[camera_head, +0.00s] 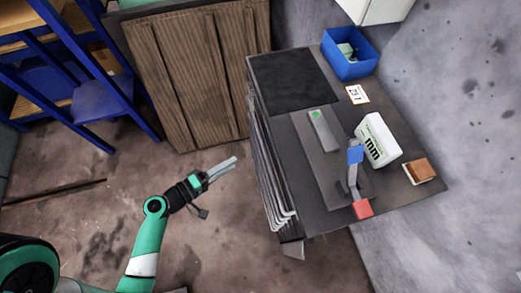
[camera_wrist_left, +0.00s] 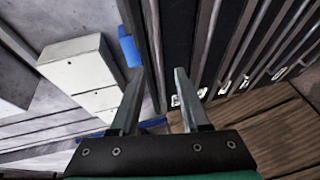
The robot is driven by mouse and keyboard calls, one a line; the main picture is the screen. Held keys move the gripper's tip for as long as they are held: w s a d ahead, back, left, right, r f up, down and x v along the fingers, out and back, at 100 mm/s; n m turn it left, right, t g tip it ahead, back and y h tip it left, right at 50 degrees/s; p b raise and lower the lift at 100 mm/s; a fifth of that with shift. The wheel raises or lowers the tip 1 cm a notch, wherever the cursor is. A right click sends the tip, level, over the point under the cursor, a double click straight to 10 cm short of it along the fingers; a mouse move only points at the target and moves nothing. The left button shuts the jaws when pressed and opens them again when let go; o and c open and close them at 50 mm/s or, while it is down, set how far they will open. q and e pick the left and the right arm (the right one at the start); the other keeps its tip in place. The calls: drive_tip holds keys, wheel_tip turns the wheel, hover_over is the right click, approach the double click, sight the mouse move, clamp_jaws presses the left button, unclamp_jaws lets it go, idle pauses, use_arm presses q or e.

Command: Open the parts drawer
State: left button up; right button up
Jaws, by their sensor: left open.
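A dark drawer cabinet (camera_head: 262,165) stands right of the middle in the head view. Its drawer front faces left and has several long pale handles (camera_head: 283,215). The stacked drawer fronts also fill the upper right of the left wrist view (camera_wrist_left: 235,40), tilted, with small white labels. I cannot tell which one is the parts drawer; the drawers look closed. My left gripper (camera_head: 234,164) is left of the drawer front, apart from the handles. In the left wrist view its two fingers (camera_wrist_left: 158,82) are spread with nothing between them. My right gripper is not in view.
The cabinet top carries a blue bin (camera_head: 350,64), a white box (camera_head: 377,140), a brown block (camera_head: 420,171) and a blue-and-red tool (camera_head: 354,177). A wooden crate (camera_head: 190,75) stands behind, near blue shelving (camera_head: 100,95). The floor around my left gripper is clear.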

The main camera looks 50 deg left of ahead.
use_arm(q)
drive_tip(key=w+f, duration=0.2)
drive_tip(key=w, duration=0.9)
drive_tip(key=shift+w+d+b, duration=0.25)
drive_tip(key=shift+d+b, duration=0.05)
drive_tip(key=shift+d, duration=0.15)
clamp_jaws()
drive_tip(key=shift+r, duration=0.1)
idle(0.6)
